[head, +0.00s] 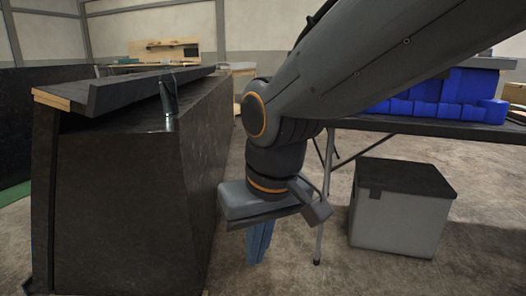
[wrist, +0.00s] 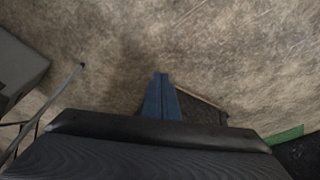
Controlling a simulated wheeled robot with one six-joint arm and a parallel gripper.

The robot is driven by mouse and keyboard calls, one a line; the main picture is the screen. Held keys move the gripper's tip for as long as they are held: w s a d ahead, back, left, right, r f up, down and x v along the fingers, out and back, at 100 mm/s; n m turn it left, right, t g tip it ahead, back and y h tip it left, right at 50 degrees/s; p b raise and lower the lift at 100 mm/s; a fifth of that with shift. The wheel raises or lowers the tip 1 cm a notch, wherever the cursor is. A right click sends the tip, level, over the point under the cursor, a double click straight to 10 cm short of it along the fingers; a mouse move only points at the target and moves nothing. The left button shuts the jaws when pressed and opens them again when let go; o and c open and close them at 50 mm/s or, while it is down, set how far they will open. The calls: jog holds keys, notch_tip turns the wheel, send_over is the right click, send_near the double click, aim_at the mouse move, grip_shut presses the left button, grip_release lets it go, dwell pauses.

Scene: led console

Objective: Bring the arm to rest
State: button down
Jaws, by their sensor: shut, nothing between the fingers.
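My gripper (head: 260,243) hangs from the arm in the middle of the head view and points down at the floor. Its blue fingers are together with nothing between them. In the wrist view the blue fingers (wrist: 161,78) also lie closed side by side, with the concrete floor beyond them. The arm reaches in from the upper right of the head view, bent at the wrist, and my gripper is apart from the console and the table.
A dark console (head: 120,200) stands close on the left, with a glass-like item (head: 169,100) on its top. A dark table (head: 400,124) with blue bins (head: 440,100) is at right. A grey box with a black lid (head: 400,215) sits on the floor. Open floor lies between.

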jog(key=s+f+n+g+p, duration=0.1)
jog(key=s+f+g+p, duration=0.1)
jog(key=s, duration=0.9)
jog(key=d+r+m+p, duration=0.3)
jog(key=d+r+p, duration=0.7)
jog(key=r+p, duration=0.4)
jog(key=d+r+m+h+p, duration=0.1)
jog(key=d+r+m+p, duration=0.2)
jog(key=d+r+p, duration=0.7)
notch_tip(320, 180, up, 4)
jog(key=p, duration=1.3)
jog(key=shift+w+d+h, duration=0.25)
jog(key=shift+w+h, duration=0.05)
jog(key=shift+w, duration=0.1)
jog(key=shift+d+r, duration=0.1)
jog(key=shift+d, duration=0.05)
